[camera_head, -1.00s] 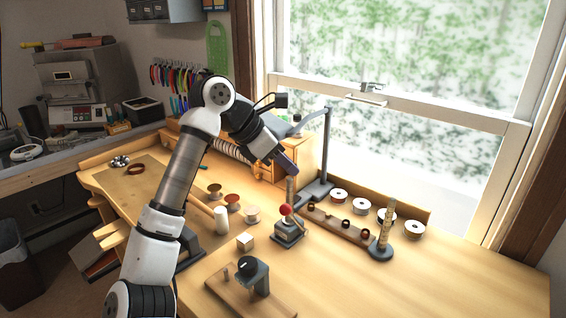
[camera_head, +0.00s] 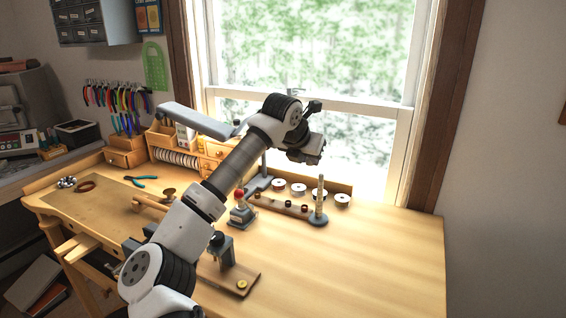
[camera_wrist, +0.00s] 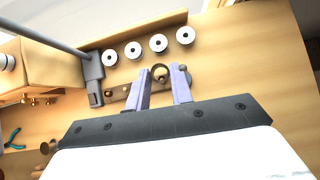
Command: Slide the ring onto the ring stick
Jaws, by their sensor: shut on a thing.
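The ring stick (camera_head: 320,203) is a pale tapered rod standing upright on a dark round base, at the right end of a wooden block. My gripper (camera_head: 308,158) is above and slightly left of the stick, pointing down. In the wrist view, my gripper's two pale purple fingers (camera_wrist: 161,76) are shut on a small gold-brown ring (camera_wrist: 160,68) between their tips. The ring is apart from the stick as far as I can see; the head view hides it. A dark rounded part beside the right fingertip may be the stick, but I cannot tell for sure.
The wooden block (camera_head: 272,203) carries several small dark rings. White spools (camera_head: 298,188) line the back ledge by the window. A grey lamp (camera_head: 198,121) stands left of my gripper. A red-topped tool (camera_head: 240,212) stands left of the block. The bench's right side is clear.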

